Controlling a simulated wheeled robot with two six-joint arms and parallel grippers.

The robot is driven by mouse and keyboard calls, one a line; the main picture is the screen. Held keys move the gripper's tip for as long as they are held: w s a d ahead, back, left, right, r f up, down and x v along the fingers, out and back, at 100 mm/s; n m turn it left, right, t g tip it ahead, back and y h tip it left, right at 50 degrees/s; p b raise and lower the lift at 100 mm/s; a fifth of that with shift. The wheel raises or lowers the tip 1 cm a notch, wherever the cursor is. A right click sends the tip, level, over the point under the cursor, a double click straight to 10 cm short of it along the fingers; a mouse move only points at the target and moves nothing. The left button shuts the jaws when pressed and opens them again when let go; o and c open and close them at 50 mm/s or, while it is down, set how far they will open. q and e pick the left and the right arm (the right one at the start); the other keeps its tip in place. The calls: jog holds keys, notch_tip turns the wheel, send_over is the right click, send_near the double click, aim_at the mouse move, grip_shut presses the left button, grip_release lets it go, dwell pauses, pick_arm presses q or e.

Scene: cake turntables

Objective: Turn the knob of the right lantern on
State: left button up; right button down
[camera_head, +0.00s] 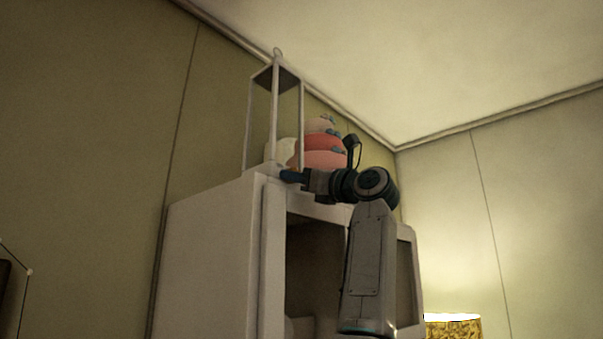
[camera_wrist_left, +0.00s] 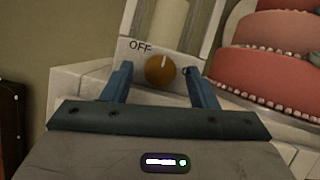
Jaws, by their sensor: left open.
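A white-framed lantern (camera_head: 246,125) stands upright on top of a white cabinet; it is the only lantern I see. In the left wrist view its base (camera_wrist_left: 128,57) carries a round orange knob (camera_wrist_left: 160,76) with a pale pointer mark near its top, pointing roughly upward. "OFF" is printed to the upper left of the knob; a dark mark to the right is partly hidden by a finger. My left gripper (camera_head: 287,176) is at the lantern's base. Its open blue fingers (camera_wrist_left: 158,71) are on either side of the knob, with gaps visible. My right gripper is out of view.
A tiered pink and red cake (camera_head: 323,142) stands close to the right of the lantern on the cabinet (camera_head: 208,260). The wrist view shows the cake's tiers (camera_wrist_left: 262,70) near the right finger. A yellow lampshade (camera_head: 453,328) is at the lower right.

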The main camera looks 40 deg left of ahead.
pick_arm(q)
jog(key=shift+w, duration=0.1)
jog(key=c, duration=1)
jog(key=shift+o, duration=0.2)
jog(key=m+t+b, duration=0.1)
jog(key=m, duration=0.2)
jog(key=m+t+h+b, duration=0.1)
jog(key=m+t, duration=0.1)
jog(key=m, duration=0.1)
jog(key=s+m+t+b, duration=0.1)
jog(key=m, duration=0.2)
jog(key=shift+r+m+t+b, duration=0.1)
jog(key=shift+m+t+b, duration=0.2)
jog(key=shift+m+t, duration=0.1)
